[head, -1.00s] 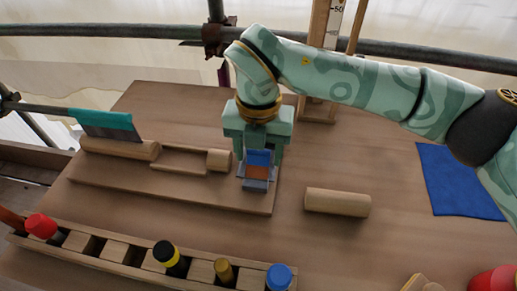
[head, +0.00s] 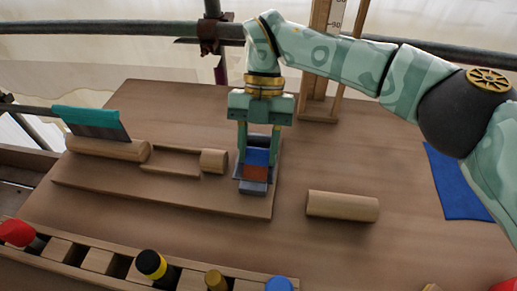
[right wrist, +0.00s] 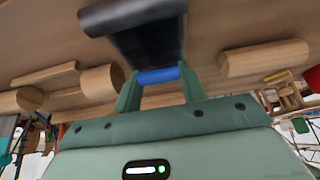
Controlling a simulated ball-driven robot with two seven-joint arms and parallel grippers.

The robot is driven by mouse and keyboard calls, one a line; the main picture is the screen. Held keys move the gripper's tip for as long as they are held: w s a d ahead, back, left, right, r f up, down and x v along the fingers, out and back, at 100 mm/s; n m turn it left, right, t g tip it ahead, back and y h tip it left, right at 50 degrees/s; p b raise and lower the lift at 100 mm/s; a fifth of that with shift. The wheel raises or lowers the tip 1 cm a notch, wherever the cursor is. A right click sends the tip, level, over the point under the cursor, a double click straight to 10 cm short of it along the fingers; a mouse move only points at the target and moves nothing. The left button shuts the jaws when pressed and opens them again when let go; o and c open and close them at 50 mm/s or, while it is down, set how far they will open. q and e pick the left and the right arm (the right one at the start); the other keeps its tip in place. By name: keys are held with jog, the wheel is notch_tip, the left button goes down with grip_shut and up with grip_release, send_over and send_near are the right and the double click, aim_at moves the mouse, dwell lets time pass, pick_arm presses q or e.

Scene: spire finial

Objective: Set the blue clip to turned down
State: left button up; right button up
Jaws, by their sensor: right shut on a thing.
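The blue clip (head: 257,157) sits at the right end of a long wooden board, above a reddish-brown patch and a grey block (head: 253,187). My right gripper (head: 258,160) reaches down from above, with its fingers on either side of the clip. In the right wrist view, the blue clip (right wrist: 158,76) is a short bar between the two green fingertips (right wrist: 160,85), which are shut on it. A dark grey piece (right wrist: 145,35) extends beyond it. The fingers partly hide the clip's sides, and its exact tilt is hard to tell. My left gripper is out of view.
A loose wooden cylinder (head: 342,206) lies right of the board. A teal-edged scraper (head: 92,121) rests at the board's left end. A slotted rack (head: 98,261) with coloured-capped pieces runs along the front. A blue cloth (head: 460,185) lies at the right. A wooden stand (head: 318,105) rises behind.

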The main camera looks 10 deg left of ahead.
jog(key=o, duration=1)
